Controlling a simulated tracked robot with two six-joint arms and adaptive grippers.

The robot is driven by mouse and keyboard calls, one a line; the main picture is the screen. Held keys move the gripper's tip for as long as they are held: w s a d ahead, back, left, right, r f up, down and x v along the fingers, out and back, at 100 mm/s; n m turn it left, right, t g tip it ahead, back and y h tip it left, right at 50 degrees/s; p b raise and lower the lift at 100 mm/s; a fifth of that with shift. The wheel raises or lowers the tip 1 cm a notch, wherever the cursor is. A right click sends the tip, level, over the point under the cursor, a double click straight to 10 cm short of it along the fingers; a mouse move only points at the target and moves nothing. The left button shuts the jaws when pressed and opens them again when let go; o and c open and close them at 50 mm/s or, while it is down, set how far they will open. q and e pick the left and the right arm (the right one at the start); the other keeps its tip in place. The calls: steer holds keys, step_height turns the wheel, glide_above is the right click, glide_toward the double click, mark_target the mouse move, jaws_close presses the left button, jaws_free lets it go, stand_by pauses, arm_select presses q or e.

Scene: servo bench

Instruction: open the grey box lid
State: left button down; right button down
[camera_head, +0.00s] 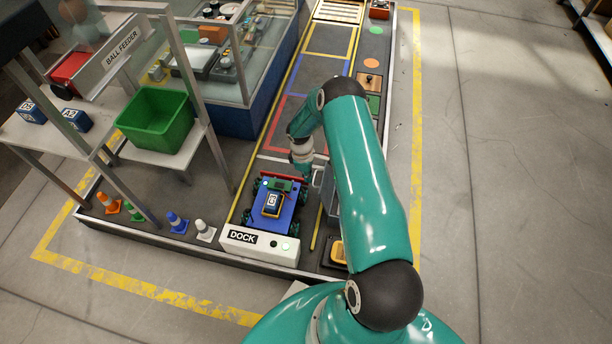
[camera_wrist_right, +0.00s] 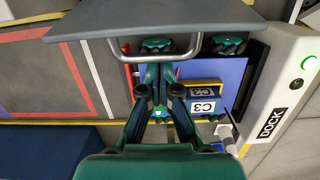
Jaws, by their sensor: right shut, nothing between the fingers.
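The grey box (camera_head: 330,192) stands right of the blue cart in the head view, mostly hidden behind my right arm. In the right wrist view its grey panel (camera_wrist_right: 170,17) fills the top, with a metal bar handle (camera_wrist_right: 160,59) along its edge. I cannot tell whether this panel is raised. My right gripper (camera_head: 309,172) is just left of the box in the head view. In the right wrist view the gripper (camera_wrist_right: 159,72) is shut and empty, its fingertips close to the handle; contact is unclear. My left gripper is not in view.
A blue wheeled cart (camera_head: 265,213) carrying a block marked C3 (camera_wrist_right: 204,106) stands at the white DOCK block (camera_head: 258,246). A green bin (camera_head: 158,118) sits on a shelf at left.

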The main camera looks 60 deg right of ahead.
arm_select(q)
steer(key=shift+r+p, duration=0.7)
arm_select(e)
steer(key=s+r, duration=0.1)
steer(key=s+d+t, duration=0.1)
steer(key=shift+s+r, duration=0.35)
